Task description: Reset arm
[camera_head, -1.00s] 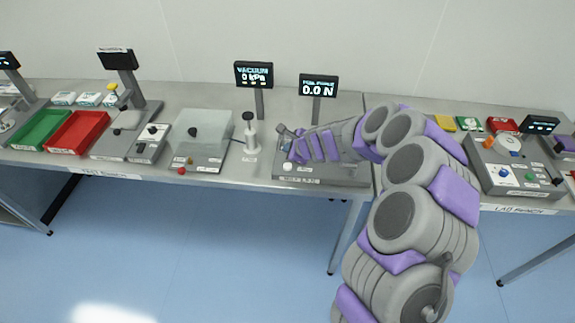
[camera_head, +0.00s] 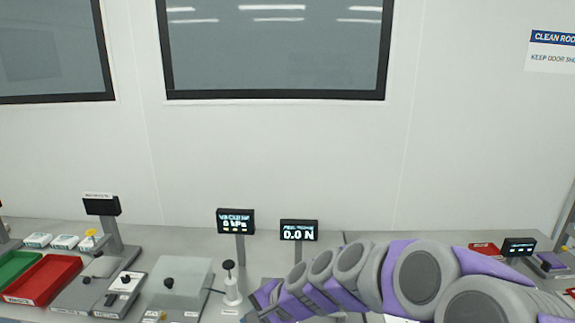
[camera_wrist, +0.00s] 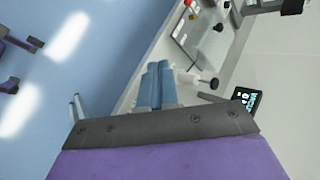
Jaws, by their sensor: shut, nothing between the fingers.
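My gripper (camera_wrist: 157,85) is shut and empty in the wrist view, its two blue fingers side by side above the bench's front edge. In the head view my arm reaches in from the lower right, and its end (camera_head: 264,302) is low in the picture, just right of the white plunger stand (camera_head: 231,285). The fingers are too small to make out there. The arm hides most of the peel station below the display reading 0.0 N (camera_head: 298,230).
The vacuum display (camera_head: 235,221) reads 0 kPa, with a clear-lidded box (camera_head: 180,285) below it. A red tray (camera_head: 43,279) and a green tray (camera_head: 15,266) are at left. A small display (camera_head: 519,247) stands at right.

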